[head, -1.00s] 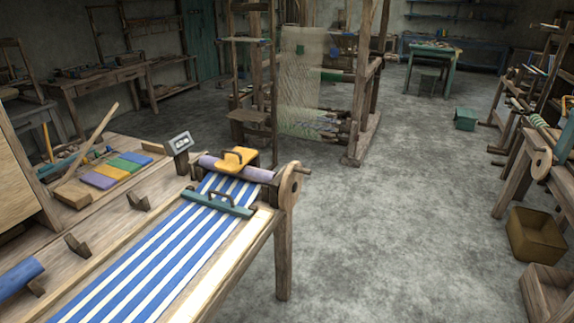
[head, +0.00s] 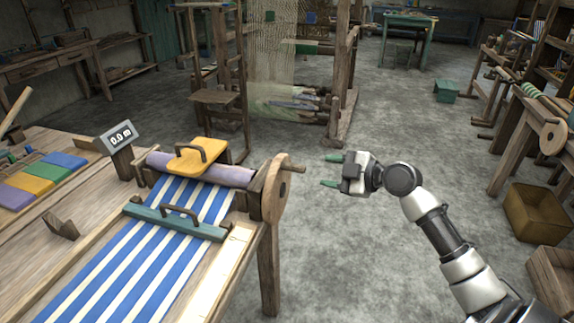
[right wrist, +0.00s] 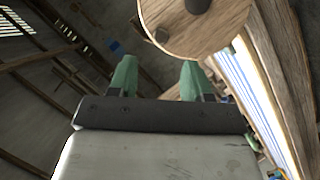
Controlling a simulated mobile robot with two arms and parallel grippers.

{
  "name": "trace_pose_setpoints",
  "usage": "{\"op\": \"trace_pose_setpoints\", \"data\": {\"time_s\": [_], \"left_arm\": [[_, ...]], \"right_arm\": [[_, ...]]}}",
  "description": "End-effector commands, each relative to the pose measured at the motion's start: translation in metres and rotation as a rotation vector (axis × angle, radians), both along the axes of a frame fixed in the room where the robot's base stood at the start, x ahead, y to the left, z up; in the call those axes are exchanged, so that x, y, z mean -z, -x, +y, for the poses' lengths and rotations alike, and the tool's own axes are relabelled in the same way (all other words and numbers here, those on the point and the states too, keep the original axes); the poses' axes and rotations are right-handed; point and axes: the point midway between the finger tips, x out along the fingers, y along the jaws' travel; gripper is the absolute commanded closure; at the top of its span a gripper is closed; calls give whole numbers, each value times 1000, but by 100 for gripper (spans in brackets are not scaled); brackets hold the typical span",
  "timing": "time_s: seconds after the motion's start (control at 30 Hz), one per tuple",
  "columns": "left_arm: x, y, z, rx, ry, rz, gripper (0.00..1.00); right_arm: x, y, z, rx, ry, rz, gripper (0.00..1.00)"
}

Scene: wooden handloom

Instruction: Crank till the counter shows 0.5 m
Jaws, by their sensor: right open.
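The counter (head: 118,137) on its post at the left reads 0.0 m. The round wooden crank disc (head: 277,190) is at the right end of the purple cloth roller (head: 200,169), with a short wooden handle peg (head: 293,169) sticking out to the right. My right gripper (head: 330,171) is open and empty, just right of the peg and apart from it, its green fingertips pointing left. In the right wrist view the open fingers (right wrist: 152,72) show below the disc (right wrist: 195,22). My left gripper is not in view.
Blue and white striped cloth (head: 135,240) runs up to the roller, with a teal bar (head: 175,221) across it and a yellow handled block (head: 198,156) over the roller. Open floor lies right of the loom. Wooden crates (head: 535,212) stand at the far right.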

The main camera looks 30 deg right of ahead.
Motion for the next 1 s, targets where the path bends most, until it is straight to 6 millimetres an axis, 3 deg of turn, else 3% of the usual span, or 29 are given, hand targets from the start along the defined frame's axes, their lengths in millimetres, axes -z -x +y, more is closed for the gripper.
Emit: {"op": "trace_pose_setpoints", "data": {"time_s": [0.3, 0.6, 1.0], "left_arm": [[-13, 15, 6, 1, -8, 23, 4], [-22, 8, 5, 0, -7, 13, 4], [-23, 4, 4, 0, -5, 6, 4]], "right_arm": [[9, -43, 20, 0, -6, -2, 51], [24, -84, 38, 2, -4, 0, 51], [29, -93, 42, 1, 0, 1, 51]]}}
